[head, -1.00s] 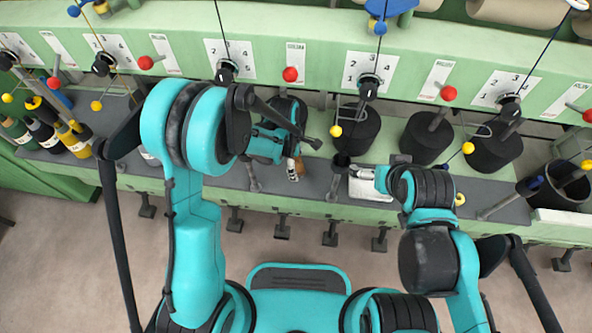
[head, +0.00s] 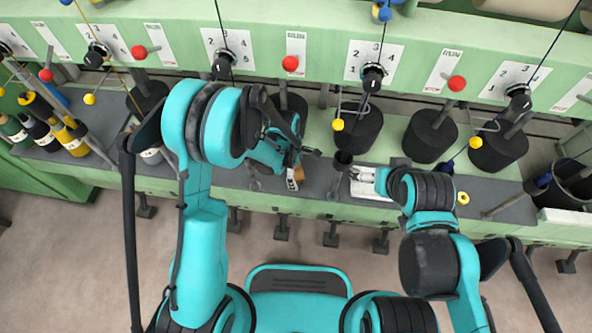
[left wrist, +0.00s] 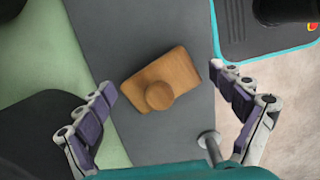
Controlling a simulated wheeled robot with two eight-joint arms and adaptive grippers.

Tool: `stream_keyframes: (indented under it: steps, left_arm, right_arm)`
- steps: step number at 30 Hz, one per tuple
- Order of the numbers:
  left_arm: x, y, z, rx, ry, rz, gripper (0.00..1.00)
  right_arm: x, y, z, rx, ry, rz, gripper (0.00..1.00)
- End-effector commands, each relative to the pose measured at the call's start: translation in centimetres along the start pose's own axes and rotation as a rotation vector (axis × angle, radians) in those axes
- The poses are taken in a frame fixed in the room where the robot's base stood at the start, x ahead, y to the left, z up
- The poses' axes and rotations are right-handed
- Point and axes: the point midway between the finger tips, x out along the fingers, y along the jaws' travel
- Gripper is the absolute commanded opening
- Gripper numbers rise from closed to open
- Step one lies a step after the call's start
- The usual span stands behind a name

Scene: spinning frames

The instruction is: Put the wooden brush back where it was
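The wooden brush (left wrist: 165,82), a brown block with a round knob on top, lies on the dark grey shelf (left wrist: 150,35) in the left wrist view. My left gripper (left wrist: 178,90) is open above it, one finger on each side, with gaps between the fingers and the wood. In the head view the left gripper (head: 296,168) is over the shelf, and a small brown part of the brush (head: 300,174) shows beside it. My right gripper (head: 356,173) is over the shelf by a white box (head: 372,190); its fingers are too small to judge.
The green machine rail (head: 330,62) with number plates and red knobs runs along the back. Black cylinders (head: 431,137) stand below it. Several bottles (head: 68,140) stand at the left, and a dark bin (head: 567,185) is at the right. Metal levers stick out along the shelf's front.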

Motion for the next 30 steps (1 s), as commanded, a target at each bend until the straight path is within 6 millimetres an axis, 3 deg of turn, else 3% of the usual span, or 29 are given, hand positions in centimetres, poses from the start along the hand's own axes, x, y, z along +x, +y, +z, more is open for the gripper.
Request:
stream_keyframes:
  steps: [12, 24, 30]
  left_arm:
    - [-0.8, 0.0, 0.1, 0.0, 0.0, 0.0, 0.98]
    - [-9.3, 0.0, 0.1, -0.001, 0.0, 0.0, 0.98]
    - [-11.8, 0.0, 0.1, 0.0, 0.0, 0.0, 0.98]
  right_arm:
    - [-0.6, 0.0, -0.4, 0.0, 0.0, 0.0, 0.98]
    - [-3.6, 0.0, -2.6, 0.0, 0.0, 0.0, 0.98]
    - [-4.3, 0.0, -3.1, 0.0, 0.0, 0.0, 0.98]
